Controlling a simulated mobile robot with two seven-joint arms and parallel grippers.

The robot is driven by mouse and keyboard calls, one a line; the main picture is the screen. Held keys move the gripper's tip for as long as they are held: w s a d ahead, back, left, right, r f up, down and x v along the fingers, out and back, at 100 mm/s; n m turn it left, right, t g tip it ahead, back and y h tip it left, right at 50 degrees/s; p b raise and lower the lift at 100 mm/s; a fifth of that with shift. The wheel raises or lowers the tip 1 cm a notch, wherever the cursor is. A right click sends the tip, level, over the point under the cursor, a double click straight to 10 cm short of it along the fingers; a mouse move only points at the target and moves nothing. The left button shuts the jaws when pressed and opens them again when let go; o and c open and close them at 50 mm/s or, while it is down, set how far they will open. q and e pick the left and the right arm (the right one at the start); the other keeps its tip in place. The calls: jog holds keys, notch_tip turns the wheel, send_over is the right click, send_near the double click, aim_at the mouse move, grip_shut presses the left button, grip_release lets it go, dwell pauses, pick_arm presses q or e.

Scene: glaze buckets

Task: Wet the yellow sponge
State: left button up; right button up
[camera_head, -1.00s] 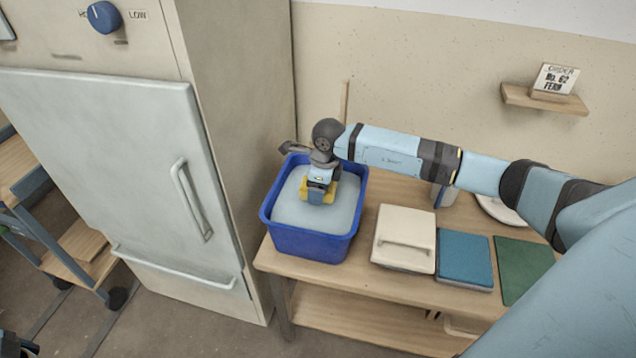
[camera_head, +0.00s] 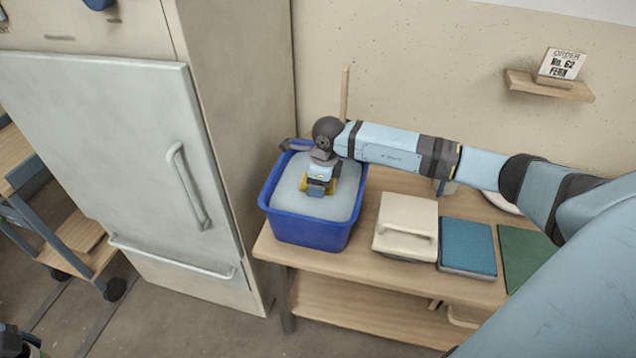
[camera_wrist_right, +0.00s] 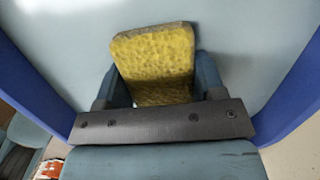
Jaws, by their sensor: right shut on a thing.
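A blue bucket (camera_head: 308,232) stands on the left end of the wooden table, filled with pale grey-blue liquid (camera_head: 290,204). My right gripper (camera_head: 318,187) reaches down into the bucket from above and is shut on the yellow sponge (camera_head: 304,184). In the right wrist view the sponge (camera_wrist_right: 155,60) sits between the two fingers, over the pale liquid. Its lower part looks wet or just at the surface; how deep it sits I cannot tell. A dark part of my left arm (camera_head: 14,340) shows at the lower left corner; its fingers are not clear.
On the table (camera_head: 375,268), right of the bucket, lie a cream lidded box (camera_head: 406,226), a blue pad (camera_head: 467,246) and a green board (camera_head: 524,254). A large cabinet (camera_head: 110,150) stands close on the left. A wall shelf (camera_head: 550,88) holds an order card.

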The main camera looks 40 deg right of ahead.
dwell(0.3)
pick_arm(q)
jog(key=shift+r+p, duration=3.1)
jog(key=shift+r, duration=0.05)
pick_arm(e)
jog(key=shift+r, duration=5.2)
